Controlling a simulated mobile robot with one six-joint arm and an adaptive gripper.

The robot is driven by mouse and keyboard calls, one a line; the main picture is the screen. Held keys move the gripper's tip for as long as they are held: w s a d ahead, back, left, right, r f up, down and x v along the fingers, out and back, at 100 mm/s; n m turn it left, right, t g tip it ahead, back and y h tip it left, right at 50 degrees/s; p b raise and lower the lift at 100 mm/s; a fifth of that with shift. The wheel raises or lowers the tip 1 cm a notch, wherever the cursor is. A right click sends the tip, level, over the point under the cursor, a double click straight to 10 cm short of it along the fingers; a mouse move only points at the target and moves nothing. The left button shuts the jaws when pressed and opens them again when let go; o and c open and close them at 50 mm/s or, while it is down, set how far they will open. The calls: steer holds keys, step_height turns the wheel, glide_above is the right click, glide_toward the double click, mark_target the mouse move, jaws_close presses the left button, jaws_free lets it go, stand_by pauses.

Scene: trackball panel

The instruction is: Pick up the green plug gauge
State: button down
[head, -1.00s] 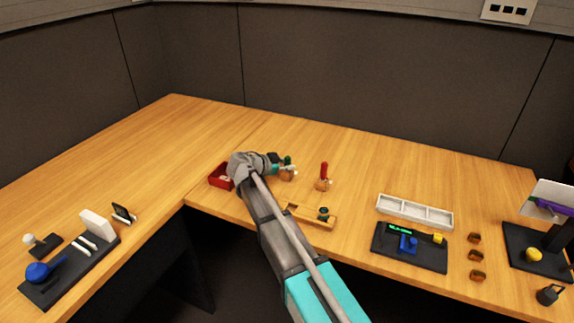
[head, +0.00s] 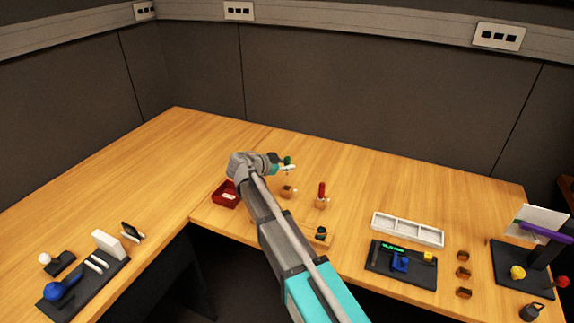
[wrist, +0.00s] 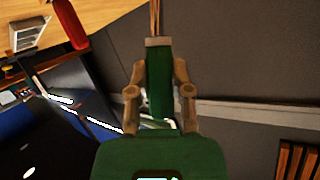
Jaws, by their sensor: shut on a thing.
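The green plug gauge (head: 288,160) is in my gripper (head: 285,167), above a small wooden block (head: 287,192) and apart from it. In the wrist view, its green handle (wrist: 158,75) stands between the two fingers of my gripper (wrist: 160,92), which is shut on it. A paler band and thin tip show at its upper end there.
A red-handled gauge (head: 322,189) stands in a wooden block to the right; its red handle also shows in the wrist view (wrist: 70,22). A red tray (head: 226,201) lies left of my arm. A white divided tray (head: 408,230) and a black panel (head: 375,268) are farther right.

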steer(key=shift+r+p, duration=0.4)
steer(key=shift+r, duration=0.3)
stand_by(0.3)
steer(key=shift+s+d+r+p, duration=0.2)
steer(key=shift+s+p, duration=0.15)
steer(key=shift+s, duration=0.15)
steer(key=s+d+r+n+g+p, duration=0.2)
steer(key=s+p, duration=0.3)
steer(key=s, duration=0.6)
steer(key=shift+s+d+r, duration=0.2)
steer(key=shift+d+r, duration=0.3)
steer(key=shift+d, duration=0.05)
